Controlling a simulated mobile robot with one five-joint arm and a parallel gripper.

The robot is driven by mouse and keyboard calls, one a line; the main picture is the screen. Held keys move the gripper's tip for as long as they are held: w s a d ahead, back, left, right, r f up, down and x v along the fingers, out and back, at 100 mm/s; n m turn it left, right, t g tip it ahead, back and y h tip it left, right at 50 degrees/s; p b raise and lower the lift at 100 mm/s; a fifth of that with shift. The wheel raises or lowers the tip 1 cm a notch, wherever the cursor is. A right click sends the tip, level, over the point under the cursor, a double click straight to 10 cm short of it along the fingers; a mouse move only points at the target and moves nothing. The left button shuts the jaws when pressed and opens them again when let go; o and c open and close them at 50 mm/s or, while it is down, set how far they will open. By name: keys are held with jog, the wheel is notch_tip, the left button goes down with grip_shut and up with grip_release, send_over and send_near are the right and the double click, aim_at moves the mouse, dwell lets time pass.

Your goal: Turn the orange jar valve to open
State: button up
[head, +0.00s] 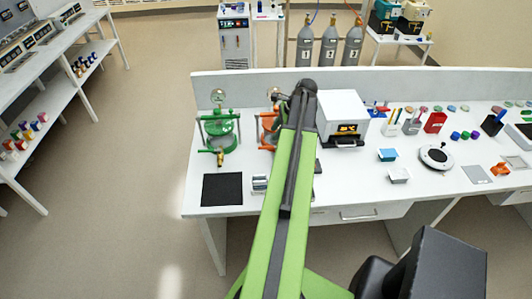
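The orange jar (266,130) stands on the white bench in the head view, just left of my raised arm. Its orange frame shows in part; my arm covers its right side. I cannot make out its valve or the valve's position. A round gauge shows above the jar, partly covered. My gripper is hidden behind my own green and black arm, so its fingers and its distance from the jar do not show.
A green jar (219,130) with a brass-coloured valve (220,158) stands left of the orange one. A black mat (222,189) lies in front of it. A white box-shaped instrument (342,112) stands right of my arm. Gas cylinders (328,45) stand behind the bench. Floor at left is clear.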

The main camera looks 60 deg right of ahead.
aim_at(266, 148)
jog(key=b+x, duration=0.7)
jog(key=x, duration=0.3)
jog(key=shift+f+b, duration=0.1)
jog(key=shift+b, duration=0.2)
grip_shut()
dwell(0.8)
